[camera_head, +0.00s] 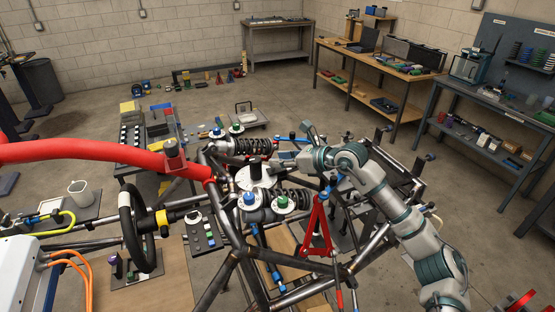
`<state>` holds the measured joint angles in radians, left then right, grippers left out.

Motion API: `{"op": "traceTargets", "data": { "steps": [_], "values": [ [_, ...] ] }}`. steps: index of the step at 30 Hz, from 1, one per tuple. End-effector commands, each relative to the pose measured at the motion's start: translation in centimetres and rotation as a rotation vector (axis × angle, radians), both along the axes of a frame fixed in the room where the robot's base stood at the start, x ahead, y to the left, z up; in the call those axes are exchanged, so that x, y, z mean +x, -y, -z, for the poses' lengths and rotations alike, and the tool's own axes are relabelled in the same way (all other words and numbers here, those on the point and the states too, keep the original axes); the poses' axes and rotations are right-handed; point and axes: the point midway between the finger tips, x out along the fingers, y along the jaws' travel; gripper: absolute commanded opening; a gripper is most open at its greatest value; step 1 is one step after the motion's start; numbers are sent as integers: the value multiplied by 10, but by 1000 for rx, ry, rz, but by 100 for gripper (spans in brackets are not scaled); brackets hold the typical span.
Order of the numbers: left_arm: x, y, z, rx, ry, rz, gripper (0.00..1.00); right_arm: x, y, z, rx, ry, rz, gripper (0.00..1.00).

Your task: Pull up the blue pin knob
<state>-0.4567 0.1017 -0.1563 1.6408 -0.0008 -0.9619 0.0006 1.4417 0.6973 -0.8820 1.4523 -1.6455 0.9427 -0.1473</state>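A blue pin knob (249,199) stands on a light round mount at the near end of the lower coil-over shock, beside a green knob (283,203). Another blue knob (217,132) sits on the upper shock, beside another green knob (236,128). I cannot tell which blue knob the task means. My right gripper (274,164) reaches in from the right, between the two shocks and apart from both blue knobs. Its fingers are too small and partly hidden to show whether they are open. My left gripper is not in view.
Dark chassis tubes (225,270) surround the shocks. A red triangular arm (317,229) stands to the right. A thick red tube (90,151) and a black steering wheel (132,228) are at left. Workbenches (380,65) stand at the back right.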

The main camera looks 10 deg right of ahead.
Motion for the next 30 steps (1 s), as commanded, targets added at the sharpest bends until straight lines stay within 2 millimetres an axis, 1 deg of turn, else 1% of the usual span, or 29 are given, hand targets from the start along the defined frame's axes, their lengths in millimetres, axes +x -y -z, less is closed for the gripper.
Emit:
{"op": "traceTargets", "data": {
  "steps": [1,6,9,13,19,30],
  "values": [
    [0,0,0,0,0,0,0,-6,8,-4,-3,1,2,35],
    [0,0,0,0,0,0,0,-32,34,-18,-2,2,4,35],
    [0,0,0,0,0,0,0,-45,48,-26,-2,2,3,35],
    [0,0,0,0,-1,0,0,-58,61,-34,0,2,3,35],
    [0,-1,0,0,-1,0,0,-66,68,-38,-1,1,2,35],
    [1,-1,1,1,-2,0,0,-66,68,-38,-1,1,2,35]
  ]
}}
